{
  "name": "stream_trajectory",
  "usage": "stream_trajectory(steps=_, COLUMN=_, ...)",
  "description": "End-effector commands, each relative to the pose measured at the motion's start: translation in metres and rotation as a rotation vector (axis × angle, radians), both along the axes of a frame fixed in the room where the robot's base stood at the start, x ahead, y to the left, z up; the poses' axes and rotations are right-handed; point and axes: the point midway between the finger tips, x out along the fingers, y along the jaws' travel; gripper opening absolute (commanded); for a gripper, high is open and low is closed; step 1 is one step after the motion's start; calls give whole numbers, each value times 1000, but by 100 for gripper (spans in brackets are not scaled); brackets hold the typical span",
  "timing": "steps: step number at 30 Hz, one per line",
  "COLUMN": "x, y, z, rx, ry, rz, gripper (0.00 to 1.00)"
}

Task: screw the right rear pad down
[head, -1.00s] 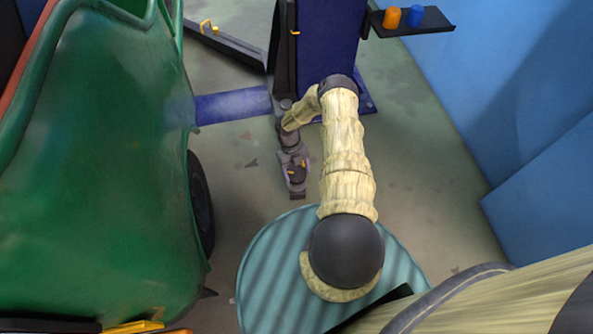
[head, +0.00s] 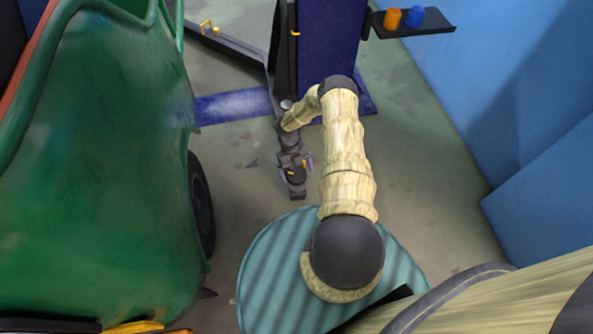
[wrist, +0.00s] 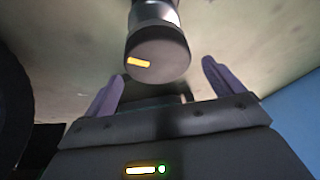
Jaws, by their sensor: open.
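The pad (wrist: 157,55) is a dark round disc with a yellow mark, on a shiny metal stem, in the upper middle of the wrist view. My gripper (wrist: 165,78) is open, with one purple finger on each side of the pad and visible gaps between. It also shows small in the head view (head: 296,164), close around the pad. Whether the pad touches anything above or below is unclear.
A green rickshaw body (head: 100,160) fills the left, with its dark wheel (head: 201,205) near my gripper. A blue lift column (head: 328,50) stands behind. A small black shelf (head: 425,24) holds an orange and a blue cup. Blue walls (head: 500,90) close off the right.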

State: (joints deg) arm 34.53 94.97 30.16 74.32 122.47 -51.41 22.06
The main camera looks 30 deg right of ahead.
Motion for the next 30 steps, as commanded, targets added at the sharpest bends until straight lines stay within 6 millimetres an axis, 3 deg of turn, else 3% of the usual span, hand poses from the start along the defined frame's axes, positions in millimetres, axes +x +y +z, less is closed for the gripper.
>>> stream_trajectory(steps=8, x=9, y=0, z=24, rx=0, ry=0, rz=-1, gripper=93)
stream_trajectory(steps=30, x=63, y=-1, z=152, rx=-1, ry=-2, rz=0, gripper=93)
